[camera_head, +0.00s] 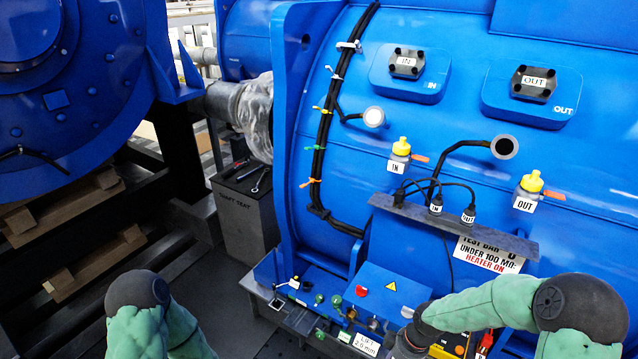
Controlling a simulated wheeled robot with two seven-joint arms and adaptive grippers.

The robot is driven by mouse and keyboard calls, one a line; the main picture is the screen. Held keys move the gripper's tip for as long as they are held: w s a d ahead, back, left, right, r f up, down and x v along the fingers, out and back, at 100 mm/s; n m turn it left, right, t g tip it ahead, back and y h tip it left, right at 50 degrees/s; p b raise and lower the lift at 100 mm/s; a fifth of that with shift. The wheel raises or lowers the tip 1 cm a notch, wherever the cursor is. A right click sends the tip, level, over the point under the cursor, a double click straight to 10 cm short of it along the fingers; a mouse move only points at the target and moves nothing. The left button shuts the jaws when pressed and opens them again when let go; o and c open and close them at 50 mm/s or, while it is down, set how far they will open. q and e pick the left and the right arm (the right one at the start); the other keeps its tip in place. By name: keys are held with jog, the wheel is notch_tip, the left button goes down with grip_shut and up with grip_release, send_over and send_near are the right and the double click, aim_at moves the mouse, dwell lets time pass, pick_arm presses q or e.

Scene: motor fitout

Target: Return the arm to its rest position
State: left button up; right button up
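My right arm (490,305), in a green sleeve with dark joints, comes in from the lower right and reaches left across the front of the blue motor housing. Its dark wrist end (408,340) is at the bottom edge, in front of the control box; the fingers cannot be made out there. My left arm (140,325), also green-sleeved with a dark joint, is bent at the lower left. Its gripper is out of view.
The large blue motor housing (440,120) carries IN and OUT blocks, yellow-capped fittings (530,182) and a grey bar (455,225) with cabled plugs. A blue control box (385,293) stands below. A grey tool box (246,210) and wooden pallets (75,250) lie left.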

jog(key=s+a+f+m+b, duration=0.2)
jog(key=s+a+f+m, duration=0.1)
jog(key=f, duration=0.3)
jog(key=s+a+f+m+y+b, duration=0.1)
jog(key=s+a+f+m+b, duration=0.1)
jog(key=s+a+f+m, duration=0.2)
jog(key=s+a+f+m+b, duration=0.2)
jog(key=s+a+f+m, duration=0.1)
jog(key=s+f, duration=0.4)
notch_tip(320, 180, down, 3)
jog(key=shift+s+a+r+m+y, duration=0.2)
jog(key=shift+m+y, duration=0.1)
jog(key=shift+m, duration=0.1)
jog(key=shift+c, duration=0.2)
